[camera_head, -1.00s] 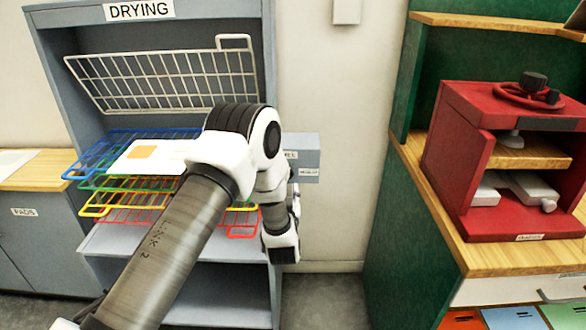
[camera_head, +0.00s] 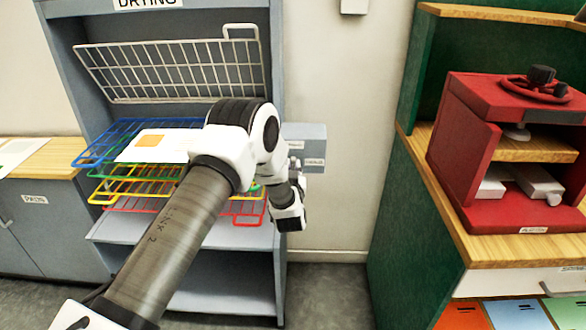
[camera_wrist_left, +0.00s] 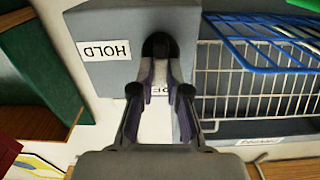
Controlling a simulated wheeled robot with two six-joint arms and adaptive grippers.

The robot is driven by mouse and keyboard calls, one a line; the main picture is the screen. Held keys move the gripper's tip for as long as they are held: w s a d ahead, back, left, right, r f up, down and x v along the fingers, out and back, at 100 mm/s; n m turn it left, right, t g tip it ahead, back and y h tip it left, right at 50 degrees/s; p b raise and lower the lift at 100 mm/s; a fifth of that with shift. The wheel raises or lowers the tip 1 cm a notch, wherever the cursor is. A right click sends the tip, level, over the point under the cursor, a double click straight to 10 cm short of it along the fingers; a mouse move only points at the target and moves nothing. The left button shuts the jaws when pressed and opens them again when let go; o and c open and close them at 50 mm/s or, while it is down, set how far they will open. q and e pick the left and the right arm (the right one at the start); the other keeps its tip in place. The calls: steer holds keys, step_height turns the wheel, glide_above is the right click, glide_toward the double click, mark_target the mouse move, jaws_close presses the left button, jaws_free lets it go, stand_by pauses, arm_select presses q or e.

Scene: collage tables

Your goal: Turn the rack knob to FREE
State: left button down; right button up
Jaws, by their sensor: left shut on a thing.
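The rack knob (camera_wrist_left: 160,46) is a dark round knob on a grey box, seen in the left wrist view. My left gripper (camera_wrist_left: 160,72) is shut on it, with one finger at each side. An upside-down HOLD label (camera_wrist_left: 103,50) is left of the knob in that view. Another label (camera_wrist_left: 172,90), mostly covered by the fingers, shows only a letter or two. In the head view the grey box (camera_head: 308,132) juts from the right side of the drying rack (camera_head: 275,60). There my left wrist is just below the box, and the knob cannot be made out.
A white wire shelf (camera_head: 170,68) is tilted up above coloured wire shelves. A white sheet with an orange square (camera_head: 150,142) lies on the blue shelf (camera_head: 95,152). A red press (camera_head: 470,140) stands on the wooden counter at right.

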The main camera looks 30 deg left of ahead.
arm_select(q)
steer(key=shift+n, duration=0.5)
steer(key=c, duration=1.2)
jaws_free()
steer(key=shift+a, duration=0.1)
steer(key=shift+o, duration=0.2)
steer(key=v, duration=1.2)
steer(key=shift+f, duration=0.2)
steer(key=s+d+f+m+g+h+p, duration=0.1)
steer(key=s+d+f+m+g+h, duration=0.2)
steer(key=s+f, duration=0.6)
steer(key=s+d+f+m+g+h, duration=0.1)
steer(key=s+d+f+g+h, duration=0.3)
steer(key=s+f, duration=0.5)
steer(key=s+d+f+g, duration=0.2)
steer(key=s+g, duration=0.1)
steer(key=s, duration=0.2)
steer(key=s+d+f+m+g+h, duration=0.1)
steer(key=s+d+f+g, duration=0.1)
steer(key=s, duration=0.4)
steer(key=s+d+f+m+g+h, duration=0.1)
steer(key=s+d+f+g, duration=0.1)
steer(key=s, duration=0.4)
steer(key=shift+s+d+g, duration=0.15)
steer(key=shift+s+g, duration=0.05)
steer(key=shift+g, duration=0.6)
